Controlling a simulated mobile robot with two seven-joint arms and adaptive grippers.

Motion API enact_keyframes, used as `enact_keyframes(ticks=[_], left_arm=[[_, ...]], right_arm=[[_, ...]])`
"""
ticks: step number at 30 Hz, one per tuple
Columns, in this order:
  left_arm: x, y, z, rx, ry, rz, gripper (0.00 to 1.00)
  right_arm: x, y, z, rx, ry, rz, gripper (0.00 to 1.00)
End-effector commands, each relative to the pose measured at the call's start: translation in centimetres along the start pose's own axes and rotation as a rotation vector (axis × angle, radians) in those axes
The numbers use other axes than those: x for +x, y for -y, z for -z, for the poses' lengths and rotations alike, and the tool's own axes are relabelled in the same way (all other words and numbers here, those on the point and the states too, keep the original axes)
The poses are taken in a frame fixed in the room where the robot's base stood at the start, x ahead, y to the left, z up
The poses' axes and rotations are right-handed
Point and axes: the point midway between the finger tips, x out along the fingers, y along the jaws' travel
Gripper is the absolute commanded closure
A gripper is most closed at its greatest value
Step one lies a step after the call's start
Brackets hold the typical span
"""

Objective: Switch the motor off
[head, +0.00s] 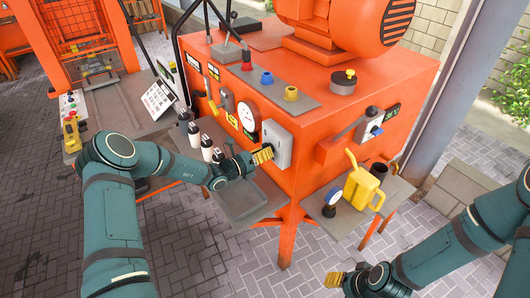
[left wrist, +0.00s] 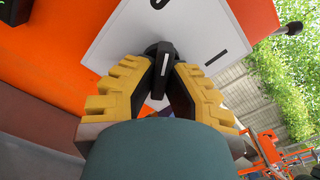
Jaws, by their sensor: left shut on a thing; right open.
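The orange motor (head: 340,25) sits on top of a large orange machine cabinet. A grey switch box (head: 278,142) is fixed to the cabinet's front; it fills much of the left wrist view as a pale plate (left wrist: 190,28) with a black rotary handle (left wrist: 162,66). My left gripper (head: 262,154) is at the switch box. In the left wrist view its yellow-padded fingers (left wrist: 162,90) are closed around the black handle. A dark mark shows on the plate to the right of the handle. My right gripper (head: 336,280) is open and empty, low over the paving, away from the cabinet.
A yellow jug (head: 362,188) and a gauge (head: 331,198) stand on a side shelf. Several white-bodied bottles (head: 206,146) stand on the front shelf near my left arm. A round gauge (head: 248,116) and levers sit on the cabinet's front. Paving between the arms is clear.

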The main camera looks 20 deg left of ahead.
Motion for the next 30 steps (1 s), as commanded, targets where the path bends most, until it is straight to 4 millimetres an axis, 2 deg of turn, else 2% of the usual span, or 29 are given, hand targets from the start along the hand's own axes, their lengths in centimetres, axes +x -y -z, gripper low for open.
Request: enact_keyframes(ticks=[7, 9, 10, 22, 26, 30], left_arm=[[0.1, 0.1, -0.1, 0.000, 0.003, 0.003, 1.00], [0.1, 0.1, -0.1, 0.000, 0.003, 0.003, 0.69], [0.1, 0.1, -0.1, 0.000, 0.003, 0.003, 0.59], [-0.4, 0.0, -0.1, 0.001, 0.001, 0.000, 0.58], [-2.1, -0.1, -0.1, 0.000, 0.001, -0.002, 0.58], [-4.9, -0.1, -0.1, 0.000, 0.001, -0.003, 0.58]], right_arm=[[0.0, 0.0, 0.0, 0.000, 0.000, 0.000, 0.53], [0.0, 0.0, 0.0, 0.000, 0.000, 0.000, 0.53], [0.0, 0.0, 0.0, 0.000, 0.000, 0.000, 0.53], [0.0, 0.0, 0.0, 0.000, -0.001, 0.000, 0.53], [0.0, 0.0, 0.0, 0.000, 0.000, 0.000, 0.53], [0.0, 0.0, 0.0, 0.000, 0.000, 0.000, 0.53]])
